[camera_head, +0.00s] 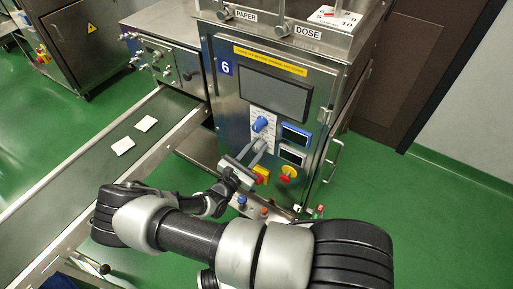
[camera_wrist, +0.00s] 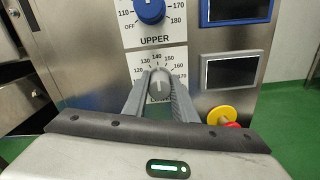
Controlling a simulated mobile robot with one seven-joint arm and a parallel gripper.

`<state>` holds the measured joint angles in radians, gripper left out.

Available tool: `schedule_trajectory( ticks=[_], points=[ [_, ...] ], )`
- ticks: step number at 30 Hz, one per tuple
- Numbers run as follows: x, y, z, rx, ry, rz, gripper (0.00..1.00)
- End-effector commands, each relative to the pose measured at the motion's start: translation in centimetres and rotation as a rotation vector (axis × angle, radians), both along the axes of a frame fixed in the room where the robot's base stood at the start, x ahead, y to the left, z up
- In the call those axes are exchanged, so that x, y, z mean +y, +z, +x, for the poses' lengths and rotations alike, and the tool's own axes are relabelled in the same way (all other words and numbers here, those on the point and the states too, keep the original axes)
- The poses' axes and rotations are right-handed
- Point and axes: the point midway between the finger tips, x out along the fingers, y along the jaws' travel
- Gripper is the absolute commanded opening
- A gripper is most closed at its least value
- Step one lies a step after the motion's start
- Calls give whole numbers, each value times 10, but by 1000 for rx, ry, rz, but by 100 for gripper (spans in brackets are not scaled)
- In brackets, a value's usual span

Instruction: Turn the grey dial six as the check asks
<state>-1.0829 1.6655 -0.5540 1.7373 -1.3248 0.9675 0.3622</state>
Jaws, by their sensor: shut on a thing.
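The machine front (camera_head: 228,120) carries a blue plate with the number 6. On its dial plate, the grey dial (camera_wrist: 160,77) sits below a blue dial (camera_wrist: 149,10), which is marked UPPER and also shows in the head view (camera_head: 260,124). The grey dial has a scale around it with 120 to 170 readable, and 140 is at the top. Its label is partly hidden. My gripper (camera_wrist: 158,88) is shut on the grey dial, one finger on each side. In the head view my gripper (camera_head: 250,155) reaches the panel from the lower left. The dial's exact setting is hard to read.
Two small displays (camera_head: 295,136) (camera_head: 291,154) sit right of the dials. A red and yellow button (camera_head: 288,173) is below them. A conveyor (camera_head: 80,160) with two white packets runs on the left. A white card with numbers (camera_head: 335,20) lies on top.

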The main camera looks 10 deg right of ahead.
Motion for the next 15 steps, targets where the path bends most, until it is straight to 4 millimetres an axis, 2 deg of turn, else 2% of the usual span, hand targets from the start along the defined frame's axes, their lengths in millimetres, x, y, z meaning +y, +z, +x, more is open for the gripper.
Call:
schedule_trajectory(
  ticks=[3, 4, 7, 15],
  points=[
    [1, -1, -1, 2, 1, 1, 2],
    [1, -1, -1, 2, 1, 1, 28],
    [1, -1, -1, 2, 1, 1, 44],
    [0, 0, -1, 1, 0, 0, 44]
  ],
)
